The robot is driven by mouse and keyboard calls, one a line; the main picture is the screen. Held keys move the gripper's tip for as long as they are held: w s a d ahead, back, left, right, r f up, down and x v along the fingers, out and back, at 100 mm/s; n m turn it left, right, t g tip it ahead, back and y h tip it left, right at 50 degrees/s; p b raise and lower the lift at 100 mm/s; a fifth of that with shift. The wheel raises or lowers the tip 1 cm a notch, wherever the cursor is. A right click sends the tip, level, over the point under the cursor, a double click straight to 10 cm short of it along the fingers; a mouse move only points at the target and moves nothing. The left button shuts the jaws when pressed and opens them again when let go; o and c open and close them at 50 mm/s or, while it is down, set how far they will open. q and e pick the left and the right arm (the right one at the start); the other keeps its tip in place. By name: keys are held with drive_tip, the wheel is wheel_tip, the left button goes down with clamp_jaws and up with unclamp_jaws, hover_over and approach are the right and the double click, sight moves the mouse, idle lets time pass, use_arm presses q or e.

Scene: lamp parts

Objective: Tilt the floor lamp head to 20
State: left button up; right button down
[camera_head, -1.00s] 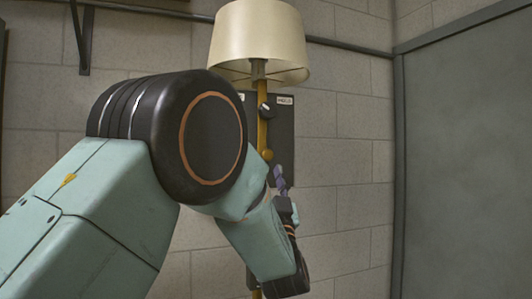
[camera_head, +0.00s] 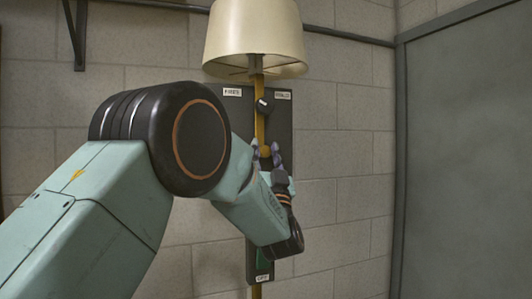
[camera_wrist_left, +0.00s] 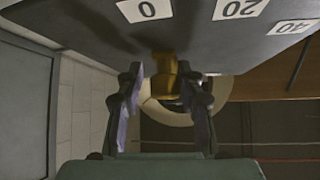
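The floor lamp has a cream shade (camera_head: 254,35) at the top of the head view, on a thin brass pole (camera_head: 259,90). A dark panel (camera_head: 281,125) with small white labels stands behind the pole. My left gripper (camera_head: 266,154) is at the brass ball. In the left wrist view the gripper (camera_wrist_left: 163,105) is open, with a brass piece (camera_wrist_left: 165,76) between its fingers; contact cannot be told. That view also shows labels 0, 20 (camera_wrist_left: 240,8) and 40 on the panel. My right gripper is not in view.
A block wall (camera_head: 345,160) stands behind the lamp, with a dark rail (camera_head: 345,44) along it. A large grey panel (camera_head: 465,150) closes the right side. My left arm covers the lower left of the head view.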

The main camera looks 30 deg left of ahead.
use_arm(q)
drive_tip(key=shift+s+a+r, duration=0.1)
drive_tip(key=shift+s+a, duration=0.2)
drive_tip(key=shift+s, duration=0.1)
drive_tip(key=c, duration=0.5)
drive_tip(key=shift+c, duration=0.5)
drive_tip(key=shift+w+d, duration=0.1)
drive_tip(key=shift+d, duration=0.1)
clamp_jaws()
drive_tip(key=shift+a+r, duration=0.1)
drive_tip(key=shift+r, duration=0.05)
